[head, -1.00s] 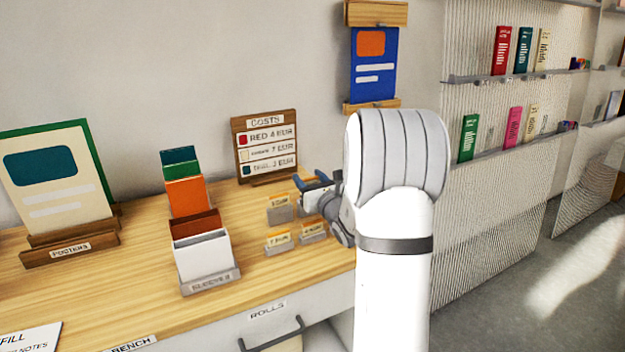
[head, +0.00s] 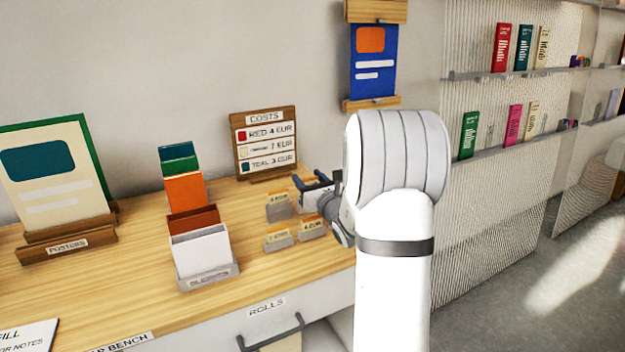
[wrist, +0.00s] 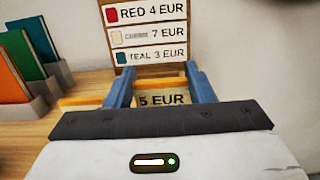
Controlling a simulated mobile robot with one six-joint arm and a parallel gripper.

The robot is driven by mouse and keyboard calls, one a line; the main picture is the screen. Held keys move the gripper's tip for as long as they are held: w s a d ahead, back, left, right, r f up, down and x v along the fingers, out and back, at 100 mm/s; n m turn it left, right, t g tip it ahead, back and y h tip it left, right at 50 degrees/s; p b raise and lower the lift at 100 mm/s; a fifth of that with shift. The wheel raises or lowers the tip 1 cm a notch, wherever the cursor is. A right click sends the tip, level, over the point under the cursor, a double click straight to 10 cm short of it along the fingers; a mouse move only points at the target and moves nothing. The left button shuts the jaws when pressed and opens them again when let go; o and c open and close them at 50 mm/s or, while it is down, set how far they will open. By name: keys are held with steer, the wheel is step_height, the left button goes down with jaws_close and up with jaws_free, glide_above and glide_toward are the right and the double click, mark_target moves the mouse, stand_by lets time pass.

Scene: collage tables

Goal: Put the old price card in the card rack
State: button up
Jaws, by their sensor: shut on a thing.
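My gripper (head: 314,183) is over the small price cards at the right of the wooden bench. In the wrist view its two blue fingers (wrist: 161,88) are shut on a pale card reading "5 EUR" (wrist: 163,99). In the head view this card (head: 312,200) is small and partly hidden by my gripper; I cannot tell whether it still touches a holder. Other orange-topped cards stand in small grey holders: one to the left (head: 279,206) and two in front, left (head: 278,240) and right (head: 312,229). I cannot tell which holder is the card rack.
A wooden costs board (head: 265,145) listing red, cream and teal prices stands behind the cards. A stepped sleeve holder (head: 208,275) stands to the left, and a poster stand (head: 68,245) farther left. A blue poster (head: 374,62) hangs on the wall. Bench space between sleeves and cards is clear.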

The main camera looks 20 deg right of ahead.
steer(key=shift+f, duration=0.15)
steer(key=shift+f+b, duration=0.3)
steer(key=shift+b, duration=0.15)
steer(key=o, duration=1)
steer(key=shift+o, duration=0.4)
steer(key=o, duration=0.3)
steer(key=shift+o, duration=0.2)
steer(key=shift+r, duration=0.1)
steer(key=shift+r+p, duration=1.45)
steer(key=shift+r, duration=1.3)
steer(key=s+b, duration=0.1)
steer(key=s, duration=0.6)
steer(key=shift+r, duration=0.45)
